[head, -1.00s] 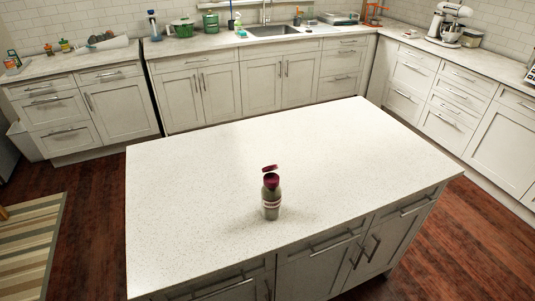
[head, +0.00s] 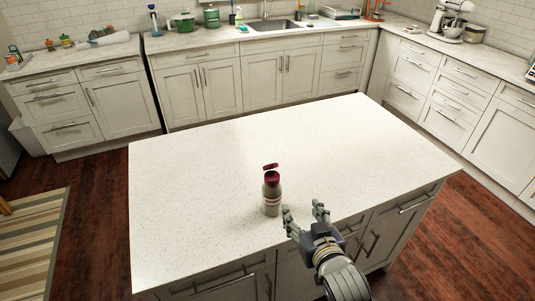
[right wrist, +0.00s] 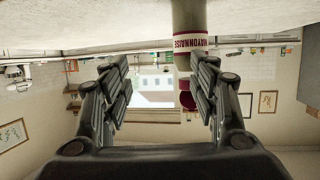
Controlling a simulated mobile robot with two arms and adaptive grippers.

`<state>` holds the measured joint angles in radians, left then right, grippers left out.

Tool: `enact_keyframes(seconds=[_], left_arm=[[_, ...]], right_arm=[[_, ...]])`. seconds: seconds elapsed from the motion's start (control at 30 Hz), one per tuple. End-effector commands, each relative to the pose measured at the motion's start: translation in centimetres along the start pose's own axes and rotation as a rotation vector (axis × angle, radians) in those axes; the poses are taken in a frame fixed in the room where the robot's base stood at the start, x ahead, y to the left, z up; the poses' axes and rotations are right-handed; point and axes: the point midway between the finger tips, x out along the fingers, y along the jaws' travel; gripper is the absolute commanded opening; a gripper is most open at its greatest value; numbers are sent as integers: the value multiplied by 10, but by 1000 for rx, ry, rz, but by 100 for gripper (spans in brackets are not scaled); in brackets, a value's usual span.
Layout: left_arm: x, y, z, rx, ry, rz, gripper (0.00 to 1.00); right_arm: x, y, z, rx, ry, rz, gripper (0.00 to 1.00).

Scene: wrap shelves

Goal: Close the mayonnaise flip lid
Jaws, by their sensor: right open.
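The mayonnaise bottle (head: 271,203) stands upright on the white island top near its front edge. It has a dark red cap, and its flip lid (head: 270,167) is up, standing open above the cap. My right gripper (head: 304,211) is open and empty, just right of the bottle and apart from it, above the front edge of the island. In the right wrist view, which looks upside down, the bottle (right wrist: 188,18) with its MAYONNAISE label shows beyond the right-hand finger, which partly hides its red cap. My left gripper is not in view.
The island top (head: 200,190) is otherwise bare, with wide free room left of and behind the bottle. Drawers and doors with handles line its front below my right arm. Counters with a sink (head: 270,27), green pots and a stand mixer (head: 450,18) stand far back.

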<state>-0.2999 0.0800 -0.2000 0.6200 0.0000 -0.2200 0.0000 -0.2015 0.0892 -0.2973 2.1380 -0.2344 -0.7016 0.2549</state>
Motion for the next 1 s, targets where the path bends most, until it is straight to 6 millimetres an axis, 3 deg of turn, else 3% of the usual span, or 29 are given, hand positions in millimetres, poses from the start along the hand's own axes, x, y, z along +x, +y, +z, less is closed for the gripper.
enact_keyframes(seconds=[0.03,0.1,0.23,0.47,1.0], left_arm=[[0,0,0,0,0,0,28],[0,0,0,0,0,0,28],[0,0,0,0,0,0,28],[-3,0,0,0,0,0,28],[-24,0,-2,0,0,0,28]], right_arm=[[10,-9,-22,-3,78,-20,55],[18,-21,-46,-6,172,-48,55],[24,-36,-76,-12,288,-89,55],[32,-44,-92,-14,335,-109,55],[106,-52,-117,-13,332,-108,55]])
